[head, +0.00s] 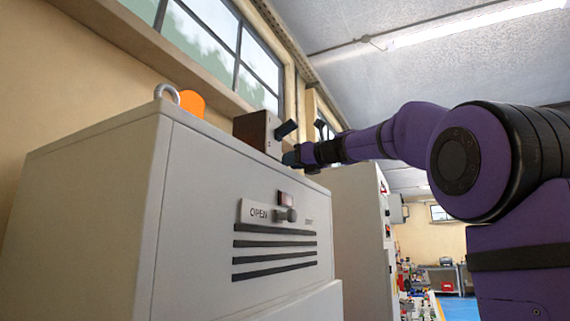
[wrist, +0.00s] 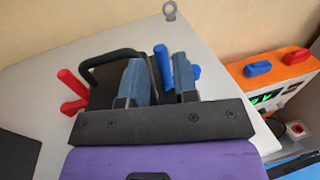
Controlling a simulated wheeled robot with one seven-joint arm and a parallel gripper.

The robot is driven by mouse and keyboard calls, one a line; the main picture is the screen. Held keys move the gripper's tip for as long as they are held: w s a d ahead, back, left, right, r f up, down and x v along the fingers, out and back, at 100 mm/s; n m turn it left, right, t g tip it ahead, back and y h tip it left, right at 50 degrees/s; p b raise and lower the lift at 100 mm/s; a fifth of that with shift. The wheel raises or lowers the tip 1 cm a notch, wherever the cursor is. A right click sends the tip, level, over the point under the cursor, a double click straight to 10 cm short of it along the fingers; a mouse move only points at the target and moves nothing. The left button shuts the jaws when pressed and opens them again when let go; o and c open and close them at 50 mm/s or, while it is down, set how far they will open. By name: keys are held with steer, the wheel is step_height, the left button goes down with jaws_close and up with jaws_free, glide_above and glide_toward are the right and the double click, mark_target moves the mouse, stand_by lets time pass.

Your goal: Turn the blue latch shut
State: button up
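The blue latch (wrist: 162,68) shows in the wrist view as an upright blue bar between my fingers, beside a dark box (wrist: 104,88). In the head view my gripper (head: 291,158) is beside the dark box (head: 256,131) on the cabinet top, and the latch cannot be made out.
The dark box has a black handle (wrist: 112,56), with a red handle (wrist: 72,88) at its left. A metal lifting ring (head: 166,92) rises from the grey cabinet (head: 90,200).

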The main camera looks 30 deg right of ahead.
steer(key=shift+x, duration=1.35)
jaws_close()
steer(key=shift+w+a+m+t+h, duration=0.2)
steer(key=shift+a+m+t+h, duration=0.1)
steer(key=shift+m+h, duration=0.55)
steer(key=shift+h, duration=0.35)
jaws_free()
steer(key=shift+s, duration=0.1)
